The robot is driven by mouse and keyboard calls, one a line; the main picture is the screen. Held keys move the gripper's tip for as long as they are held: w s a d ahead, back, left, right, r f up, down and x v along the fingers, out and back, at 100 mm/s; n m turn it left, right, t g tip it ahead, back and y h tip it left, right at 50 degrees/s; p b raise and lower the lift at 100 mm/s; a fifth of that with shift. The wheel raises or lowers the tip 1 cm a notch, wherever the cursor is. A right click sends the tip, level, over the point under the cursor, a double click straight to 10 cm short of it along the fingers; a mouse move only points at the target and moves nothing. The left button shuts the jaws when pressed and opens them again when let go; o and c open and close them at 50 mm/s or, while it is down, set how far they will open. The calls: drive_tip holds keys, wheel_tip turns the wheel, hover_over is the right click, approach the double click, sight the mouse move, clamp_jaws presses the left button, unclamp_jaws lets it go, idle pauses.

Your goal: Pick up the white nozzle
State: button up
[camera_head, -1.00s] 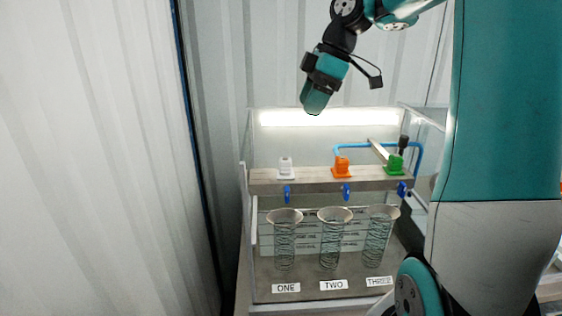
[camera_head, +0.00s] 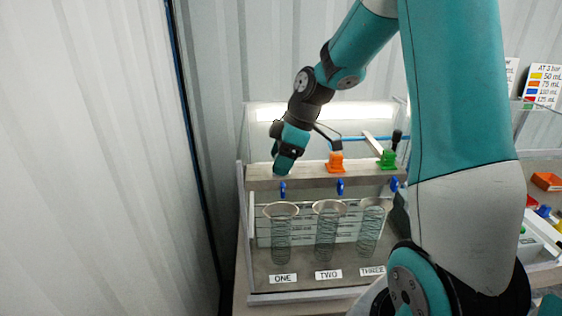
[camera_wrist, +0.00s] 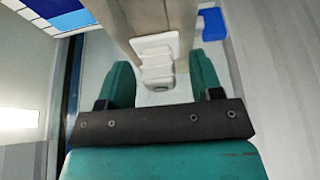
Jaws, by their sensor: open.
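The white nozzle (camera_wrist: 157,62) shows in the wrist view, on the wooden shelf, between and slightly beyond the two teal fingers of my gripper (camera_wrist: 160,88). The fingers are apart, one on each side of it, with nothing held. Whether either finger touches it I cannot tell. In the head view my gripper (camera_head: 283,168) is at the left end of the shelf (camera_head: 312,174) and hides the white nozzle.
An orange nozzle (camera_head: 335,162) and a green nozzle (camera_head: 387,158) stand to the right on the same shelf. Blue valves (camera_head: 340,186) hang below it, above several clear cylinders (camera_head: 326,232). A corrugated wall (camera_head: 95,160) is at the left.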

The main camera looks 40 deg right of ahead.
drive_tip(key=c, duration=0.7)
drive_tip(key=shift+c, duration=0.2)
